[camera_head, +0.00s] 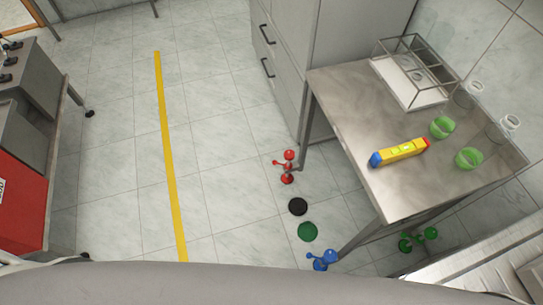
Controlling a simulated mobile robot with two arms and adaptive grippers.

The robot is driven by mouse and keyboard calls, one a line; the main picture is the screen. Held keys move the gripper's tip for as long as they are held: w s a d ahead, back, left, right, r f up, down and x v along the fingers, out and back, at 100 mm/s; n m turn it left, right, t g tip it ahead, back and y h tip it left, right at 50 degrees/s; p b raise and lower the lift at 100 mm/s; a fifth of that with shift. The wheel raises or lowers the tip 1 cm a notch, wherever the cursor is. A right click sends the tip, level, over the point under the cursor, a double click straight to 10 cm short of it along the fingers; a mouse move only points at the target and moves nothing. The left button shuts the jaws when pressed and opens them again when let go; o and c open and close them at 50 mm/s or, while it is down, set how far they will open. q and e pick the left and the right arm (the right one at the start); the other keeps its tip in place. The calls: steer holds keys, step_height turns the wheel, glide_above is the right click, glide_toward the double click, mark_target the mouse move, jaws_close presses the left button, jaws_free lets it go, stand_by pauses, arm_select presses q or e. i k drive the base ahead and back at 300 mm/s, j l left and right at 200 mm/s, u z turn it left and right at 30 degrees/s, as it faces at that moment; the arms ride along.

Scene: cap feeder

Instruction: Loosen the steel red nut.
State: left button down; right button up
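I cannot make out a steel red nut for certain in the head view. A small red object with rounded knobs (288,168) is on the floor by a leg of the steel table (356,110). A similar blue object (321,260) and a green one (418,240) are on the floor near the same table. A yellow bar with a blue end and a red end (400,152) lies on the table. Neither of my grippers shows, so their state and hold are hidden.
A dark machine with a red panel (20,190) stands at the left edge. A grey cabinet (345,35) stands behind the table. Green cups (442,127), clear glassware and a clear box (412,75) are on the table. Tiled floor with a yellow line (166,150) is open between.

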mark_target(274, 162)
steer(key=i+j+z, duration=0.2)
steer(key=j, duration=0.3)
steer(key=i+j+z, duration=0.2)
steer(key=j, duration=0.3)
steer(key=i+j+z, duration=0.2)
steer(key=j, duration=0.35)
steer(key=i+j+z, duration=0.2)
steer(key=j, duration=0.3)
steer(key=j+z, duration=0.2)
steer(key=j, duration=0.35)
steer(key=k, duration=0.05)
